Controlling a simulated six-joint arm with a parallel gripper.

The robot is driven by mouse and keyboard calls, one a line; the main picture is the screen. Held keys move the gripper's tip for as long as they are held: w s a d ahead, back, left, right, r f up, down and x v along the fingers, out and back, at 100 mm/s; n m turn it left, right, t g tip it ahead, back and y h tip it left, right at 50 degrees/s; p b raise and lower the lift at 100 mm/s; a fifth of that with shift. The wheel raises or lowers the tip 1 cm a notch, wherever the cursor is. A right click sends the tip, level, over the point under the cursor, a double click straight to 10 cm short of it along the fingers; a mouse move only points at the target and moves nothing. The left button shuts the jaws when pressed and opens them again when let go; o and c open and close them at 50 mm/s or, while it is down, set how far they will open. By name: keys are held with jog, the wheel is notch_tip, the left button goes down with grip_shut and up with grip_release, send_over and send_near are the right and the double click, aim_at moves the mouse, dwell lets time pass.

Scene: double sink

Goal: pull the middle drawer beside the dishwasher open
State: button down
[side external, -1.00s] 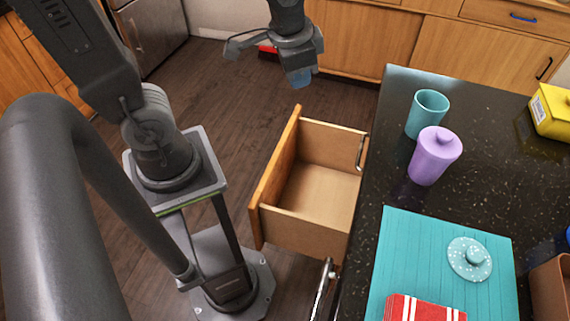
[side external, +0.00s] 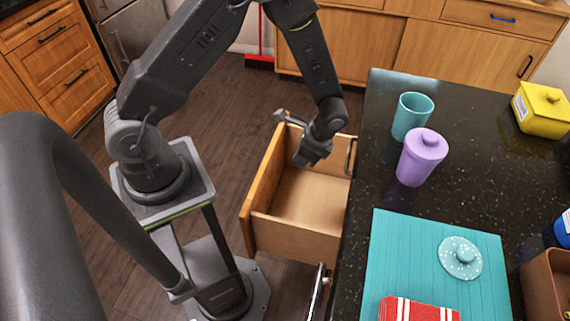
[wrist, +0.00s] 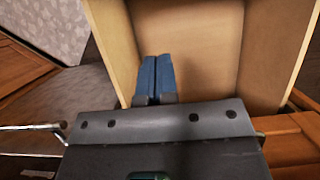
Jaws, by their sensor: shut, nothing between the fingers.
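A wooden drawer (side external: 295,240) stands pulled out from under the dark counter in the side view. Its light brown box is empty, and its front panel (side external: 263,185) faces left. I cannot tell from the pictures whether it is the middle one. My gripper (side external: 302,160) is over the far part of the drawer opening, behind the front panel. In the wrist view, its blue fingers (wrist: 155,78) are shut together with nothing between them, and the drawer interior (wrist: 205,45) lies beyond them. Whether the fingers touch the drawer is unclear.
The counter (side external: 375,180) borders the drawer on the right, with a teal cup (side external: 410,115), a purple lidded jar (side external: 420,158) and a teal board (side external: 400,260) on it. A metal bar handle (side external: 317,292) sticks out below the counter edge. Bare floor lies left of the drawer.

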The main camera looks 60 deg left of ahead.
aim_at(260, 172)
jog(key=s+a+f, duration=0.5)
jog(key=f, duration=0.3)
jog(key=shift+s+a+f, duration=0.15)
jog(key=shift+f, duration=0.15)
jog(key=shift+s+a, duration=1.6)
jog(key=shift+s, duration=0.05)
